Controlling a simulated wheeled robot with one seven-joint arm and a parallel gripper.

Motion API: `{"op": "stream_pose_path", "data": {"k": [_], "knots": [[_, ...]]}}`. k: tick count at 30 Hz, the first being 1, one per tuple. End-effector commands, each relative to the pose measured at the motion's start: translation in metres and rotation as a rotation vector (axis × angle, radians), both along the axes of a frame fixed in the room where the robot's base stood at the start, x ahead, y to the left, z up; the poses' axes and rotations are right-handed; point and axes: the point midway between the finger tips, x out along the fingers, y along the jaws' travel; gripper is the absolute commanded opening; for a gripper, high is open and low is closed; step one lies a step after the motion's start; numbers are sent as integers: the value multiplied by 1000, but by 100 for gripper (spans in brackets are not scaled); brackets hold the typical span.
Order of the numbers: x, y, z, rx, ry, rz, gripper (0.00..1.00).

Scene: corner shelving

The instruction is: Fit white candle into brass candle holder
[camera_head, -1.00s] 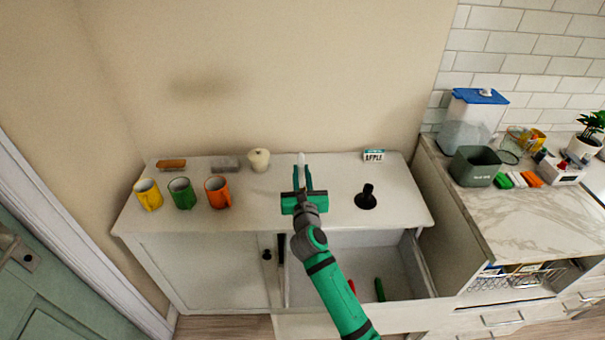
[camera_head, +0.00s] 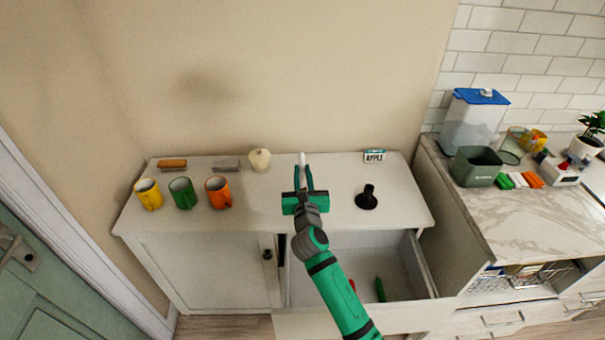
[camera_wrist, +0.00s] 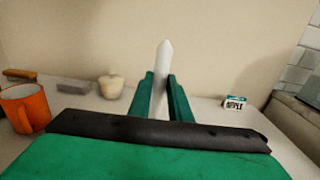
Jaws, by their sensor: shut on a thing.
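The white candle (camera_wrist: 164,62) stands upright between the green fingers of my gripper (camera_wrist: 160,98) in the wrist view, with its pointed tip up. Its lower part is hidden by the fingers and palm. In the head view, the candle tip (camera_head: 302,158) shows above my gripper (camera_head: 304,180), which is shut on it over the middle of the cabinet top. A dark candle holder (camera_head: 367,198) with a round base and narrow neck stands on the cabinet top to the right of my gripper, apart from the candle. It looks black rather than brass.
Yellow (camera_head: 149,195), green (camera_head: 183,193) and orange (camera_head: 219,193) mugs stand at the left of the cabinet top (camera_head: 260,215). An open drawer (camera_head: 400,270) is below.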

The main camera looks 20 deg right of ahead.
Motion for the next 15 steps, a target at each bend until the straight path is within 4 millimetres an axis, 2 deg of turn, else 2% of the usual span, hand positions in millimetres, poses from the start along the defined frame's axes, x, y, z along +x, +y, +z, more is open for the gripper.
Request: {"op": "stream_pose_path", "data": {"k": [15], "knots": [[0,0,-4,-1,0,0,0]]}}
